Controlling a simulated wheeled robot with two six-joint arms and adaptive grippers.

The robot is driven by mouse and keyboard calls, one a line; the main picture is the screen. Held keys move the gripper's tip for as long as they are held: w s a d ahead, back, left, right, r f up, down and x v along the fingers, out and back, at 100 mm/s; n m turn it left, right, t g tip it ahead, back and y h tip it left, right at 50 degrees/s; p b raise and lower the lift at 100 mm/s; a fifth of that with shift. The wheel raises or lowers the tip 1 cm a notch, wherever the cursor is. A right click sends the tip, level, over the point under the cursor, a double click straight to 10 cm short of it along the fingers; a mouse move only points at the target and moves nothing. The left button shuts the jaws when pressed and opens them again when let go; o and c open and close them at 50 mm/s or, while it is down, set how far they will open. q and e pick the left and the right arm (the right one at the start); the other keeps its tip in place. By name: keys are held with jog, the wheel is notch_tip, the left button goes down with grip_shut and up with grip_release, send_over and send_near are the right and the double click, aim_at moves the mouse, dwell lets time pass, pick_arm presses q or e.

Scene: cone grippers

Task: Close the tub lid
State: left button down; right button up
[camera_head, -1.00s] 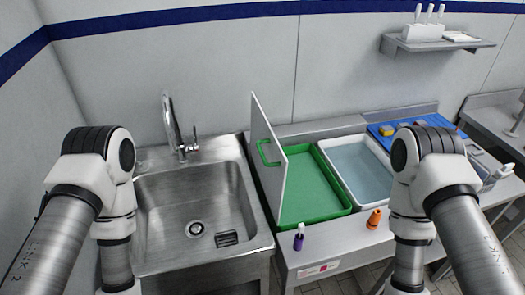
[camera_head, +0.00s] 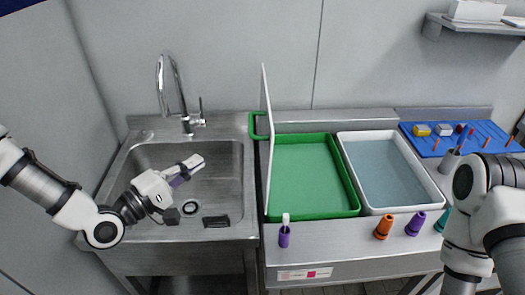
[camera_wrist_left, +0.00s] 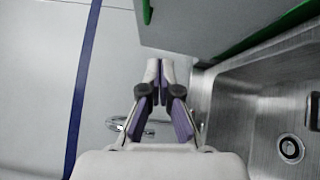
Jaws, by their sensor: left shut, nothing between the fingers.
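The green tub (camera_head: 358,210) stands on the counter right of the sink. Its lid (camera_head: 266,145) is a thin white panel standing upright along the tub's left edge, so the tub is open. A green handle (camera_head: 255,127) is on the lid's left face. My left gripper (camera_head: 198,161) is shut and empty over the sink, left of the lid and apart from it. In the left wrist view, the closed fingers (camera_wrist_left: 160,72) point toward the wall, with the grey lid panel (camera_wrist_left: 200,22) ahead to the right. My right gripper is out of view.
The sink (camera_head: 195,165) with a tall tap (camera_head: 183,105) lies left of the tub. A white tub of water (camera_head: 375,165) is at its right. A blue board (camera_head: 455,145) lies at the back right.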

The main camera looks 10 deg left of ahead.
pick_arm(q)
jog(key=d+r+b+x, duration=0.1)
jog(key=b+x, duration=0.3)
jog(key=x, duration=0.8)
jog(key=shift+s+d+r+t, duration=0.25)
jog(key=shift+r+t, duration=0.05)
jog(key=shift+r, duration=0.35)
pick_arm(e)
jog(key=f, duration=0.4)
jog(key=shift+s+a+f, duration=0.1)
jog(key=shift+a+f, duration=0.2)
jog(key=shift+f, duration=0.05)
